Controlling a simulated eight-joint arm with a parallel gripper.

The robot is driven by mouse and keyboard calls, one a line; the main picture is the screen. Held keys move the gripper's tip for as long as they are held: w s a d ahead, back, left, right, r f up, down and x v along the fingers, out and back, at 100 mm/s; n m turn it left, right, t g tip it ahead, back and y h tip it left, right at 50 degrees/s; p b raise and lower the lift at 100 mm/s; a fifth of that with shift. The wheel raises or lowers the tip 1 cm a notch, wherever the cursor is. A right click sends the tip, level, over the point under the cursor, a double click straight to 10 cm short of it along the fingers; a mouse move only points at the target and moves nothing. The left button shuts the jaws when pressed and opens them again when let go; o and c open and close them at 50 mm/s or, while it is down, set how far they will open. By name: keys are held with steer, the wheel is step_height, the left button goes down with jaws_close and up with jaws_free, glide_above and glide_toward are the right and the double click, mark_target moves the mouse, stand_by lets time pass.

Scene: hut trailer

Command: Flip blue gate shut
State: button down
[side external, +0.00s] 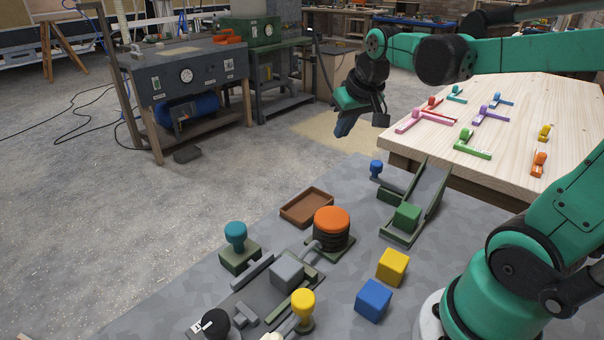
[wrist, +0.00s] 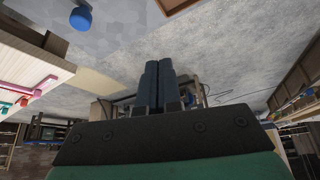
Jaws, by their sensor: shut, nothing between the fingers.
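A small blue gate-like piece (side external: 500,100) with a blue knob lies among other coloured pieces at the back of the pale wooden table (side external: 560,115). Its exact pose is too small to tell. My gripper (side external: 343,126) is shut and empty, in the air left of the wooden table, fingers slanting down, well apart from the blue piece. Its closed fingers (wrist: 158,84) show in the wrist view. A blue knob (side external: 376,168) on a short stem stands at the grey table's far edge, and it also shows in the wrist view (wrist: 81,19).
Pink (side external: 412,121), green (side external: 472,146) and purple (side external: 488,114) pieces surround the blue one. The grey table (side external: 420,260) in front holds a green ramp frame (side external: 434,198), blue (side external: 373,300) and yellow (side external: 392,267) cubes, a brown tray (side external: 306,206) and an orange-topped part (side external: 331,220).

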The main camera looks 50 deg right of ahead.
steer(key=d+m+g, duration=0.1)
steer(key=d+m, duration=0.2)
steer(key=d, duration=0.9)
steer(key=shift+f+g, duration=0.4)
steer(key=shift+f, duration=0.05)
steer(key=shift+s+d, duration=0.1)
steer(key=x, duration=0.9)
steer(key=shift+d+f, duration=0.25)
steer(key=shift+f, duration=0.05)
steer(key=shift+s+a+f, duration=0.1)
steer(key=shift+a+f, duration=0.05)
steer(key=shift+a, duration=0.05)
steer(key=shift+s+a, duration=0.5)
steer(key=shift+s, duration=0.2)
steer(key=shift+s+a, duration=0.5)
steer(key=shift+s, duration=0.15)
steer(key=shift+s, duration=0.1)
steer(key=s, duration=0.5)
steer(key=shift+s, duration=0.35)
